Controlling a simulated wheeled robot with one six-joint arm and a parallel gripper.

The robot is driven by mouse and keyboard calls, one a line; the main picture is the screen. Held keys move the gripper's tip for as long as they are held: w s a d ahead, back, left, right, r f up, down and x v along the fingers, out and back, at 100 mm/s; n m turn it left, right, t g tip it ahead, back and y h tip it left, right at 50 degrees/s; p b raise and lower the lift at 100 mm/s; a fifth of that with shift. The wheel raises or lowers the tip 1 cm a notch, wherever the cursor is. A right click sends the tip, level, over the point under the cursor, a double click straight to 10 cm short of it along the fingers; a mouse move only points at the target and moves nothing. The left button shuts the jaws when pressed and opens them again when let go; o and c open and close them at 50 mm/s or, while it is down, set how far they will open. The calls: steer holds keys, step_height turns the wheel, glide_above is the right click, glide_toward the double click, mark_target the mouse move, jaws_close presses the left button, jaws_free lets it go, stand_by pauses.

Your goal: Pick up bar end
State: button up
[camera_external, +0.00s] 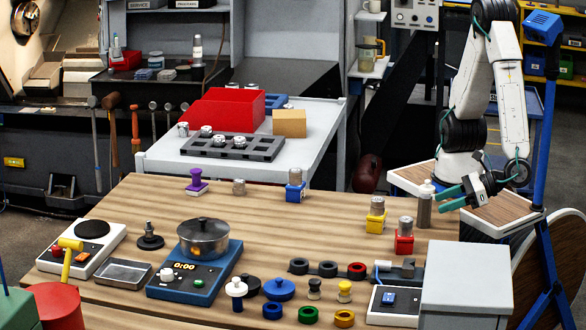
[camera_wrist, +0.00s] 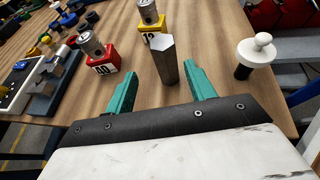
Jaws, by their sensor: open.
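A dark grey hexagonal bar end (camera_wrist: 166,62) stands upright on the wooden table in the wrist view. It also shows in the external view (camera_external: 424,211), near the table's right edge. My gripper (camera_wrist: 160,70) is open, with its two green fingers pointing at the bar end. The bar's lower part appears between or just beyond the fingertips; I cannot tell which, and no contact is visible. In the external view my gripper (camera_external: 440,199) is low, just right of the bar end.
A red block (camera_wrist: 98,64) with a metal cylinder and a yellow block (camera_wrist: 157,31) with another stand close left of and behind the bar end. A white knob on a black base (camera_wrist: 258,52) stands to the right. A blue post (camera_external: 544,130) rises right of my arm.

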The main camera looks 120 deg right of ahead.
mark_target(422, 208)
steer(key=shift+w+d+f, duration=0.15)
steer(key=shift+f, duration=0.25)
steer(key=x, duration=0.4)
steer(key=d+x, duration=0.1)
steer(key=x, duration=0.1)
steer(key=shift+r, duration=0.2)
steer(key=shift+w+d+f, duration=0.2)
steer(key=shift+w+d, duration=0.1)
steer(key=shift+w, duration=0.05)
jaws_close()
